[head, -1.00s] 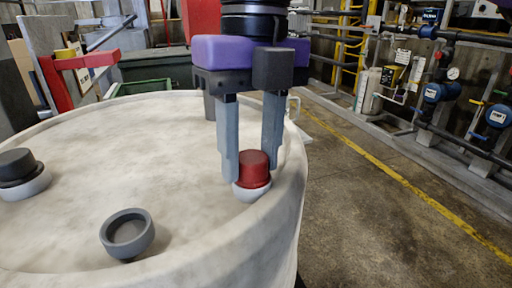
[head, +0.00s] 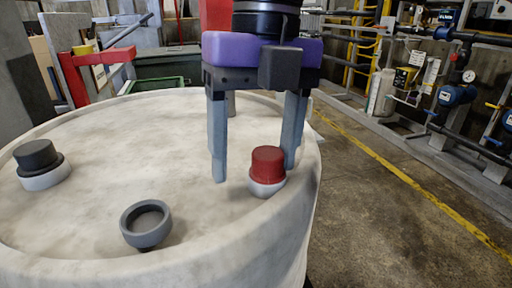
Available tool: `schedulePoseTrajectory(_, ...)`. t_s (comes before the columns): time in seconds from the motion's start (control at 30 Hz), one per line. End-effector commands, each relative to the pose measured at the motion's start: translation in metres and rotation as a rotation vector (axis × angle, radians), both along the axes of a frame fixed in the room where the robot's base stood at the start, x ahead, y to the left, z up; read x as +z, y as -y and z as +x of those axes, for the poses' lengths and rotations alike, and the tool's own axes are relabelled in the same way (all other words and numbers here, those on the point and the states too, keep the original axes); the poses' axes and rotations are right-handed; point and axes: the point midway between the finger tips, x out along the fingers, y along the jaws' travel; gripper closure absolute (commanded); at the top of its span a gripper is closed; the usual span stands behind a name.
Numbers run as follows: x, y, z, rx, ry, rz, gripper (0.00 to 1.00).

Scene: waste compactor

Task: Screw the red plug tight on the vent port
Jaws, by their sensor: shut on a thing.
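The red plug (head: 267,161) sits upright on the pale collar of the vent port (head: 267,187), near the right rim of the drum. Its lower edge meets the collar; I cannot tell how tight it is. My gripper (head: 254,170) points down over it with its fingers wide apart. Bare drum top shows between the left finger and the plug. The right finger stands just right of and partly behind the plug, and contact there cannot be told. The plug's far side is hidden.
The white drum top (head: 150,130) also carries a dark cap on a pale collar (head: 40,165) at left and an open grey cup-shaped fitting (head: 146,224) at front. A raised rim surrounds it. Clear floor with a yellow line (head: 400,180) lies to the right.

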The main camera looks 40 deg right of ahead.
Motion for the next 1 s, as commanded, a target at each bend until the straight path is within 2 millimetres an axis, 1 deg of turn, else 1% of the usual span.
schedulePoseTrajectory(0.03,-0.004,0.015,-0.01,-0.041,0.01,-0.1,0.39)
schedulePoseTrajectory(0.17,-0.004,0.015,-0.01,-0.039,0.009,-0.1,0.39)
schedulePoseTrajectory(0.27,-0.002,0.017,-0.01,0.019,0.011,-0.098,0.39)
schedulePoseTrajectory(0.5,-0.001,0.027,-0.013,0.328,0.029,-0.097,0.39)
schedulePoseTrajectory(0.63,0.001,0.03,-0.013,0.407,0.038,-0.1,0.39)
schedulePoseTrajectory(0.77,0.004,0.029,-0.012,0.489,0.043,-0.098,0.39)
schedulePoseTrajectory(0.9,0.005,0.025,-0.01,0.684,0.051,-0.091,0.39)
schedulePoseTrajectory(1.0,0.005,0.023,-0.009,0.797,0.057,-0.089,0.39)
